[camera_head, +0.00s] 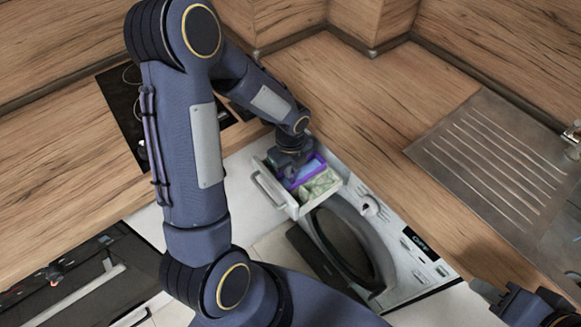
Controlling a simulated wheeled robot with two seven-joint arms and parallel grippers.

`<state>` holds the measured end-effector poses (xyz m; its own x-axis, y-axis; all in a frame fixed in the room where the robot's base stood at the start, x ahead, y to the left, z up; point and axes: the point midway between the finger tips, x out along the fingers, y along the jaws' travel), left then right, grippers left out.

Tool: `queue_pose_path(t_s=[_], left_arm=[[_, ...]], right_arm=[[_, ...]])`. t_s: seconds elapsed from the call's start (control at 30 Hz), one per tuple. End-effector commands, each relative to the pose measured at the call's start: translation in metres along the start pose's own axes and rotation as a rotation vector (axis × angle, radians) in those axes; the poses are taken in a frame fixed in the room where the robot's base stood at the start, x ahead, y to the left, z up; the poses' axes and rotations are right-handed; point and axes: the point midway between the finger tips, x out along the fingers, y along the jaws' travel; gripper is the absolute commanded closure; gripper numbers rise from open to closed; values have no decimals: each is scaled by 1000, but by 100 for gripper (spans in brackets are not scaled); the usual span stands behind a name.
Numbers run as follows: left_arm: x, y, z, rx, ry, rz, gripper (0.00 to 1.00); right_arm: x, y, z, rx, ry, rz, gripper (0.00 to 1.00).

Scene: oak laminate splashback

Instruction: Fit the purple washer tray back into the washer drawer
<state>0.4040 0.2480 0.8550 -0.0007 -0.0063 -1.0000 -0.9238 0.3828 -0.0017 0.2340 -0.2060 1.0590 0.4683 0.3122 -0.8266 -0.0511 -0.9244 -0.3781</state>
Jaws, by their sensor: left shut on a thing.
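The purple washer tray (308,171) sits at the open washer drawer (291,211), within its back left part as seen here. I cannot tell whether it is fully seated. My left gripper (291,169) reaches down over the tray's left side and is shut on it; the fingertips are mostly hidden by the wrist. The drawer is pulled out from the white washer (405,262), and a pale greenish compartment shows beside the tray. My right gripper (520,305) is at the bottom right corner, partly cut off, away from the drawer.
The washer's round dark door (345,245) is right below the drawer. A wooden worktop (370,100) lies behind, with a metal sink drainer (490,160) at right and a black hob (125,100) at left. An oven (85,285) is at lower left.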

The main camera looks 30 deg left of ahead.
Motion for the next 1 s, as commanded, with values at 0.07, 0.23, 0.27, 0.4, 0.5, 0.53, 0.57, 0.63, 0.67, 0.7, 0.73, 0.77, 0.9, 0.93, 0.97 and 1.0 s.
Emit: queue_pose_path(t_s=[0.07, 0.23, 0.27, 0.4, 0.5, 0.53, 0.57, 0.63, 0.67, 0.7, 0.73, 0.77, 0.9, 0.93, 0.97, 1.0], left_arm=[[3, 0, 0, 0, 0, 0, 100], [7, 0, 0, 0, 0, -1, 100], [8, 0, 0, 0, 0, -1, 100], [12, 0, 0, 0, 0, -1, 100], [14, 0, 0, 0, 0, -1, 100], [15, 0, 0, 0, 0, -1, 100], [16, 0, 0, 0, 0, -1, 100], [17, 0, 0, 0, 0, -1, 100], [18, 0, 0, 0, 0, -1, 100], [19, 0, 0, 0, 0, -1, 100], [20, 0, 0, 0, 0, -1, 100], [21, 0, 0, 0, 0, -1, 100], [21, 0, 0, 0, 0, -1, 85], [21, 0, 0, 0, 0, -1, 82], [21, 0, 0, 0, 0, -1, 78], [21, 0, 0, 0, 0, -1, 72]], right_arm=[[2, 1, 1, 0, 0, 0, 64], [5, 2, 3, 0, 0, 0, 64], [6, 3, 3, 0, 0, 0, 64], [8, 4, 4, 0, 0, 0, 64], [10, 4, 5, 0, 0, 0, 64], [10, 5, 5, 0, 0, 0, 64], [11, 5, 6, 0, 0, 0, 64], [12, 6, 6, 0, 0, 0, 64], [13, 6, 6, 0, 0, 0, 64], [13, 6, 7, 0, 0, 0, 64], [14, 6, 7, 0, 0, 0, 64], [14, 6, 7, 0, 0, 0, 64], [14, 7, 7, 0, 0, 0, 64], [14, 7, 7, 0, 0, 0, 64], [14, 7, 7, 0, 0, 0, 64], [14, 7, 7, 0, 0, 0, 64]])
